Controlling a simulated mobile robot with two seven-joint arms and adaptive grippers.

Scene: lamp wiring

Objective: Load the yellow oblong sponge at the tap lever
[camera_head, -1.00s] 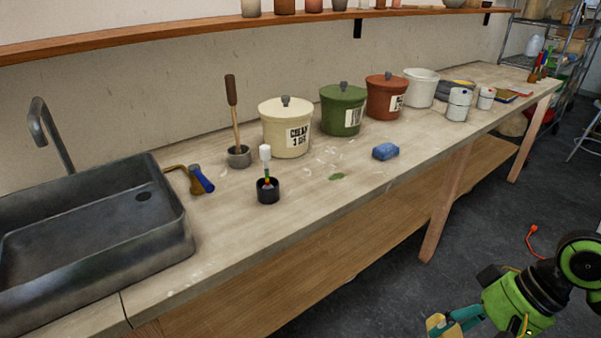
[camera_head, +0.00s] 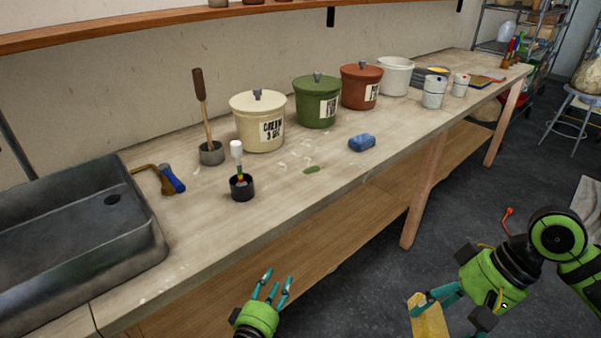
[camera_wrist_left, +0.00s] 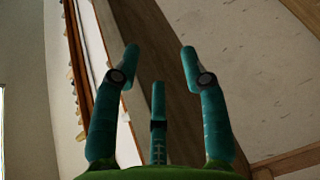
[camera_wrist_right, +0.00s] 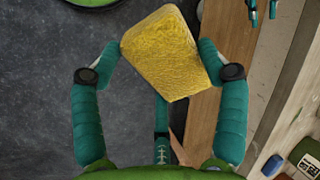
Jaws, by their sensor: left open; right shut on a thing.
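The yellow oblong sponge (camera_head: 430,320) is held by my right gripper (camera_head: 437,303) in front of the bench, low at the bottom of the head view. In the right wrist view the sponge (camera_wrist_right: 160,52) sits between the teal fingers (camera_wrist_right: 165,65). My left gripper (camera_head: 273,280) is open and empty, low in front of the bench; its spread fingers also show in the left wrist view (camera_wrist_left: 160,65).
The dark sink (camera_head: 80,220) is at the left. A black cup with a brush (camera_head: 241,188), a plunger-like tool (camera_head: 210,150), lidded pots (camera_head: 258,125) and a blue sponge (camera_head: 362,143) stand on the bench (camera_head: 290,200). The bench's front strip is clear.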

